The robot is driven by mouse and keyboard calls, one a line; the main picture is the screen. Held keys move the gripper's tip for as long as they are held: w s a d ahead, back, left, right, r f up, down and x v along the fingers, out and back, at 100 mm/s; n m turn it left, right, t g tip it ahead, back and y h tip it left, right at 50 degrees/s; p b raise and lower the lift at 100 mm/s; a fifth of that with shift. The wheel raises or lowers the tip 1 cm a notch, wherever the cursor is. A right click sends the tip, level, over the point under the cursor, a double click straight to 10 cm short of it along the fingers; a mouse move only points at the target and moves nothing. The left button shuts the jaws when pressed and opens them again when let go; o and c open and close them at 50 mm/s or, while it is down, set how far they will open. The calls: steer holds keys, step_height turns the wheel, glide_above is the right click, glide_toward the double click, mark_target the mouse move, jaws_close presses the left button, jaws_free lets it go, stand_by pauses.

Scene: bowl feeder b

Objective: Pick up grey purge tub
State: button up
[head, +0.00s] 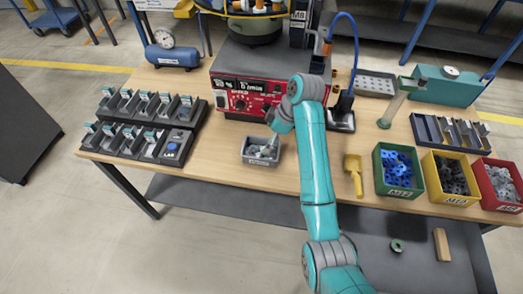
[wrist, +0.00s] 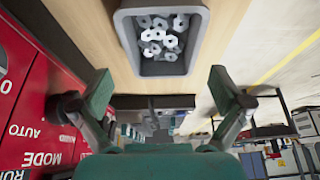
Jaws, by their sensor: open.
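The grey purge tub (head: 261,161) stands on the wooden bench in front of the red control box, with pale grey parts inside. In the wrist view the tub (wrist: 163,69) is at the top centre, with several pale ring-shaped or nut-like parts in it. My gripper (wrist: 160,88) is open, with its two teal fingers spread wide to either side and nothing between them. The tub lies beyond the fingertips in that view, apart from them. In the head view my wrist is just above and beside the tub's upper right, and the fingers are hard to make out.
The red control box (head: 250,98) is close behind the tub. Black sorting trays (head: 140,141) stand to the left. A yellow scoop (head: 354,172) and green (head: 397,189), yellow (head: 452,197) and red (head: 500,203) bins are to the right. Bare wood surrounds the tub's left and front.

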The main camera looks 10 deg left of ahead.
mark_target(258, 155)
steer(key=shift+x, duration=3.55)
steer(key=shift+s+d+f, duration=0.1)
steer(key=shift+s+f, duration=0.05)
steer(key=shift+f, duration=0.15)
steer(key=c, duration=1)
